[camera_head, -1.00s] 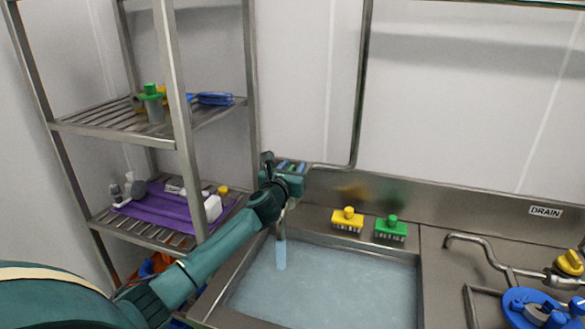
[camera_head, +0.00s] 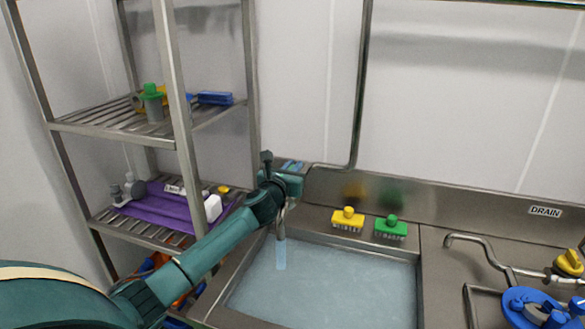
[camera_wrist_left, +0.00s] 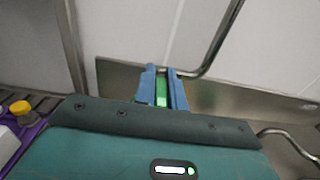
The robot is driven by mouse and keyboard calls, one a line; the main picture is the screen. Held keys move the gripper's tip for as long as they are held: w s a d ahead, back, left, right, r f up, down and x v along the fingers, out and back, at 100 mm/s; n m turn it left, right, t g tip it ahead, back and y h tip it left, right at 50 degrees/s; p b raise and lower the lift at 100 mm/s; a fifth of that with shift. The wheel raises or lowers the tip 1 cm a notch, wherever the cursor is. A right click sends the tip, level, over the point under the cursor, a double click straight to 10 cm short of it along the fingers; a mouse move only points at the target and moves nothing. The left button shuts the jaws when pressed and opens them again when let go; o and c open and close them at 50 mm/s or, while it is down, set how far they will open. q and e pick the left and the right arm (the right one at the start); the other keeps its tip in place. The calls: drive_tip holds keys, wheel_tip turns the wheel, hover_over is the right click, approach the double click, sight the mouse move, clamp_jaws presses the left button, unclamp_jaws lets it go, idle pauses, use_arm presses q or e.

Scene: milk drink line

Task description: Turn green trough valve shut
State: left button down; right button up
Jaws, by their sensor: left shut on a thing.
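My left gripper (camera_head: 292,168) is at the back left corner of the water-filled trough (camera_head: 330,280). In the left wrist view its two blue fingers (camera_wrist_left: 161,88) are shut on the green valve handle (camera_wrist_left: 162,92), which shows as a green strip between them. In the head view my gripper hides most of the valve. Below it, a stream of water (camera_head: 281,252) runs from the spout into the trough. My right gripper is not in view.
A yellow brush (camera_head: 348,219) and a green brush (camera_head: 391,227) stand on the trough's back ledge. A metal rack (camera_head: 120,125) with shelves stands on the left. A bent pipe (camera_head: 480,240), a yellow valve handle (camera_head: 569,263) and blue parts (camera_head: 535,306) are on the right.

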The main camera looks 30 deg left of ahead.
use_arm(q)
drive_tip(key=m+h, duration=0.3)
drive_tip(key=h, duration=0.2)
drive_tip(key=shift+d, duration=0.1)
drive_tip(key=m+h, duration=0.1)
drive_tip(key=h, duration=0.1)
drive_tip(key=m+h, duration=0.1)
drive_tip(key=shift+d+f+m+h, duration=0.1)
drive_tip(key=shift+d+m+h, duration=0.15)
drive_tip(key=shift+m+h, duration=0.05)
drive_tip(key=shift+s+d+m+g+h+b, duration=0.15)
drive_tip(key=shift+m+g+h+b, duration=0.5)
drive_tip(key=shift+h, duration=0.35)
drive_tip(key=shift+d+m+g+h+b, duration=0.1)
drive_tip(key=shift+m+g+h+b, duration=0.4)
drive_tip(key=shift+m+h, duration=0.4)
drive_tip(key=shift+h, duration=0.3)
drive_tip(key=c, duration=1.5)
unclamp_jaws()
drive_tip(key=shift+o, duration=0.2)
wheel_tip(320, 180, up, 10)
